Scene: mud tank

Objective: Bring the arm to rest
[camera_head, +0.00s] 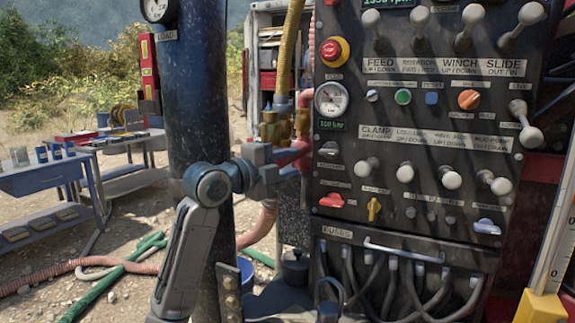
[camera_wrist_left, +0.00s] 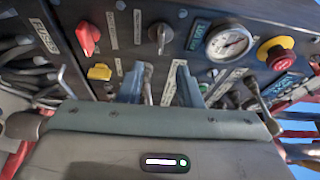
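My left arm comes up from the bottom of the head view, and its left gripper (camera_head: 285,168) is at the left edge of the black control panel (camera_head: 345,222). In the left wrist view the two blue-grey fingers of the gripper (camera_wrist_left: 160,80) stand apart, with the panel behind them. A pale lever shows in or behind the gap; I cannot tell whether the fingers touch it. No held object is seen. My right gripper is not in view.
The panel has several ball-ended levers (camera_head: 367,167), a red stop button (camera_head: 334,51), a gauge (camera_head: 331,98) and a yellow knob (camera_head: 374,209). A dark blue column (camera_head: 203,90) stands behind my arm. Tables (camera_head: 45,178) and green hoses (camera_head: 110,280) are at left.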

